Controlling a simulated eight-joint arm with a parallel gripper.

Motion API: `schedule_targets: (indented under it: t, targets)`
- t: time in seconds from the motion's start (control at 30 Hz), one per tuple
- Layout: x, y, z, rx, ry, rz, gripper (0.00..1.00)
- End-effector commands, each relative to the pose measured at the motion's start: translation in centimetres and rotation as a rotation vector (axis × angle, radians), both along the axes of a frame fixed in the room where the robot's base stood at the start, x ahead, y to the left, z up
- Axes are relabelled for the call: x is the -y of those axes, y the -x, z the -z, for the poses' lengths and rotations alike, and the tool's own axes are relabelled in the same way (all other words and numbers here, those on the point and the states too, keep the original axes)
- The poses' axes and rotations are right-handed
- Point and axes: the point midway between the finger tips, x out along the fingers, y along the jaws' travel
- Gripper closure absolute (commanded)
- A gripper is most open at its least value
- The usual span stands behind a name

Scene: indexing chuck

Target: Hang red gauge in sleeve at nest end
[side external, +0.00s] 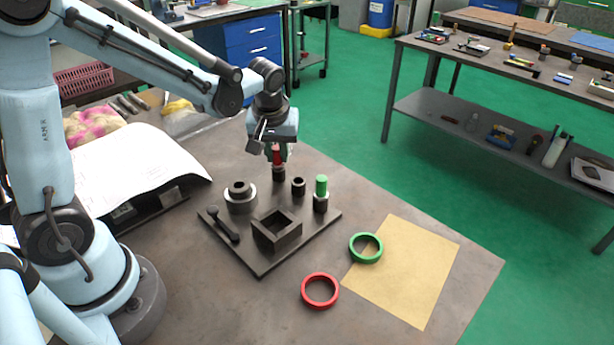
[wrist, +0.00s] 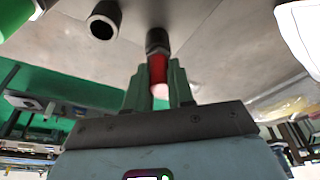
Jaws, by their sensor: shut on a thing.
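The red gauge (side external: 277,155) stands upright at the back of the dark base plate (side external: 262,268). Its lower end meets a dark sleeve (side external: 279,173); how deep it sits cannot be told. My gripper (side external: 279,153) is shut on the red gauge from above. In the wrist view, the gauge (wrist: 158,70) shows between my green fingers (wrist: 159,85), in line with the dark sleeve (wrist: 157,41). An empty sleeve (side external: 298,187) stands beside it and shows its open bore in the wrist view (wrist: 104,22). A green gauge (side external: 321,186) stands in the sleeve (side external: 321,204) at the right.
The plate also carries a stepped round chuck (side external: 240,197), a square open nest (side external: 277,232) and a dark lever (side external: 223,225). A green ring (side external: 366,248) touches a tan sheet (side external: 405,270); a red ring (side external: 320,291) lies in front.

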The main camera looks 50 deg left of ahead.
Motion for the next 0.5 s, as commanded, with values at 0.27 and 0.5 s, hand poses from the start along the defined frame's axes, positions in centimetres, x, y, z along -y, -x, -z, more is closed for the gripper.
schedule_targets:
  t: [0.27, 0.5]
  targets:
    - [0.00, -0.01, 0.52, 0.000, 0.000, 0.000, 1.00]
    - [0.00, 0.00, 0.53, 0.000, 0.000, 0.000, 0.48]
